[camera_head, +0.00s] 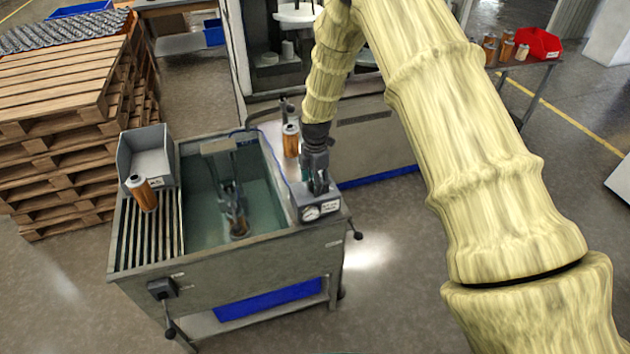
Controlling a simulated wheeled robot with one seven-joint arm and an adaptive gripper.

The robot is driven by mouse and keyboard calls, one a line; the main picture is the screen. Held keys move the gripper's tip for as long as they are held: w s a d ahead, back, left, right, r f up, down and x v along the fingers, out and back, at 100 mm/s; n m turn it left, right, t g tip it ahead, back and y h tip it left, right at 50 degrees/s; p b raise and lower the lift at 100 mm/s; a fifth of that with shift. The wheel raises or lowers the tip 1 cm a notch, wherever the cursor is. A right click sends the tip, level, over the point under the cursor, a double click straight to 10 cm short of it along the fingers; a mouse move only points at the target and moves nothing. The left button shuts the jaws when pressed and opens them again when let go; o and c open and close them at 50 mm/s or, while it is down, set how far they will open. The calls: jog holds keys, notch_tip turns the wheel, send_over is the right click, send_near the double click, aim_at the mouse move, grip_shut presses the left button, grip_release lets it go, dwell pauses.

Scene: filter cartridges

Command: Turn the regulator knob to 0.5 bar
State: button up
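The regulator is a grey box (328,199) on the right front corner of the wash tank, with a round white dial gauge (311,213) on its front. The gauge reading is too small to make out. My gripper (318,186) points down at the top of the regulator box, at the end of my arm in its pale yellow cover. The knob is not clearly visible; the gripper hides that spot. I cannot tell whether the fingers touch or grip it.
The tank (255,210) holds greenish liquid and a fixture with a cartridge (238,226). An orange cartridge (146,195) leans by a grey bin (147,153) at left. Another cartridge (291,140) stands behind the regulator. Pallets (60,90) are stacked at left. Floor at front right is clear.

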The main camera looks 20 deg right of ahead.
jog(key=c, duration=1)
jog(key=m+b, duration=0.2)
jog(key=m, duration=0.2)
jog(key=shift+w+f, duration=0.1)
jog(key=m+b, duration=0.2)
jog(key=m, duration=0.3)
jog(key=m+b, duration=0.1)
jog(key=m, duration=0.3)
jog(key=shift+m+b, duration=0.3)
jog(key=shift+m, duration=0.1)
jog(key=shift+w+r+m+b, duration=0.1)
jog(key=shift+m+b, duration=0.05)
jog(key=shift+m, duration=0.85)
jog(key=shift+r+m+b, duration=0.1)
jog(key=shift+m+b, duration=0.05)
jog(key=shift+m, duration=0.85)
